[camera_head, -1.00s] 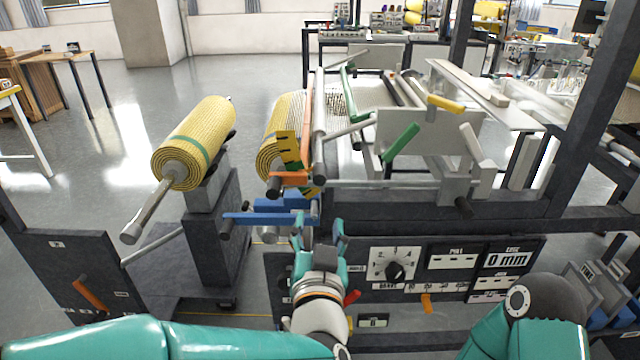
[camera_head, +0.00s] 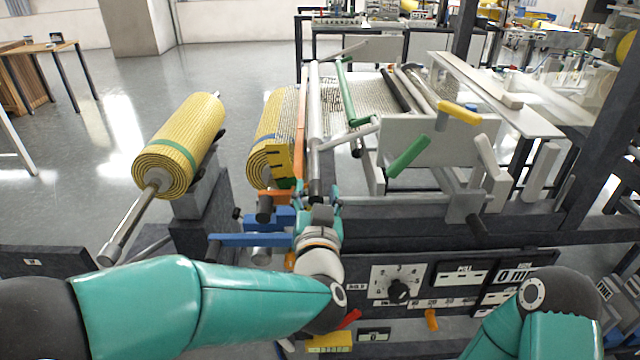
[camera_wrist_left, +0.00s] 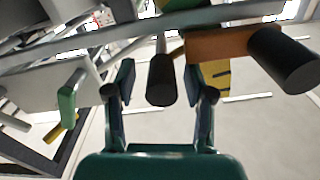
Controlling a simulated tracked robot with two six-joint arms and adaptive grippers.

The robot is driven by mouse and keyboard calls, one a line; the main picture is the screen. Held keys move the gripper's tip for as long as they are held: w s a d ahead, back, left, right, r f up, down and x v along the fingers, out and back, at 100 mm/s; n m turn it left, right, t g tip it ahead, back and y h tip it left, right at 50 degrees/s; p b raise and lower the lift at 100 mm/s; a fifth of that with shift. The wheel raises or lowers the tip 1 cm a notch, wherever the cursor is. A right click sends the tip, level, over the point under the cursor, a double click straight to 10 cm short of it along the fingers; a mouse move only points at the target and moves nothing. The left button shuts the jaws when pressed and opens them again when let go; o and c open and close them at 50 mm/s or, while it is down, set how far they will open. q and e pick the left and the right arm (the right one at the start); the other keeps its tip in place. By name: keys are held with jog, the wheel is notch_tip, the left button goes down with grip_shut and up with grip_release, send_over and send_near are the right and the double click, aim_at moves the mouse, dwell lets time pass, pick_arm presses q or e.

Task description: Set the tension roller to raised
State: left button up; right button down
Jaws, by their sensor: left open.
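A long light grey bar (camera_head: 314,120) on the machine's near left side ends in a dark grip; no label shows whether it is the tension roller. My left gripper (camera_head: 319,199) is open at this near end. In the left wrist view the dark grip (camera_wrist_left: 161,82) stands between the spread fingers of my left gripper (camera_wrist_left: 160,85), with gaps on both sides. An orange bar (camera_head: 299,150) runs beside the grey one, and an orange arm with a thick dark grip (camera_wrist_left: 282,58) lies to the right in the wrist view. My right gripper is out of view.
A blue arm (camera_head: 250,240) sticks out just left of my left gripper. A yellow mesh roll (camera_head: 180,140) stands on a stand farther left. Green (camera_head: 409,156) and yellow (camera_head: 459,113) handles are to the right. A dial panel (camera_head: 397,284) is below.

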pick_arm(q)
jog(key=shift+w, duration=0.25)
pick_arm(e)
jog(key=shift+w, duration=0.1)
pick_arm(q)
grip_shut()
